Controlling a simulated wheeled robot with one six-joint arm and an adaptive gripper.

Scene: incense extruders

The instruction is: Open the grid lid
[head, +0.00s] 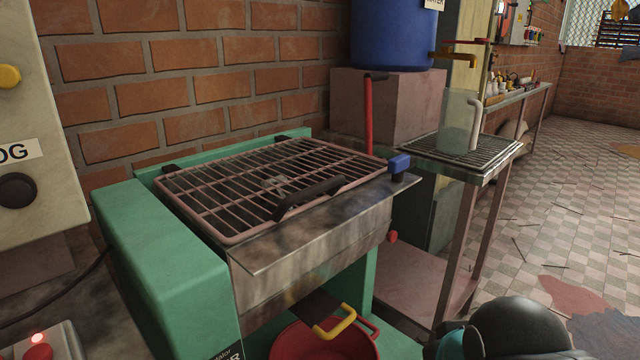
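The grid lid (236,238) is a pinkish metal frame with crossed bars. It lies flat and shut over the top opening of a green machine (160,265). A black bar handle (310,197) is on its front edge, and two dark hinge-like blocks are at the back edge near the brick wall. Something pale shows below the bars near the middle, too unclear to name. My gripper is not in view. Nothing is seen touching the lid or its handle.
A metal ledge (300,240) juts out in front of the lid. A blue knob (400,163) and a red lever (368,115) stand at its right. A red bucket (325,343) is below. A side table holds a clear jug (458,120). Tiled floor lies right.

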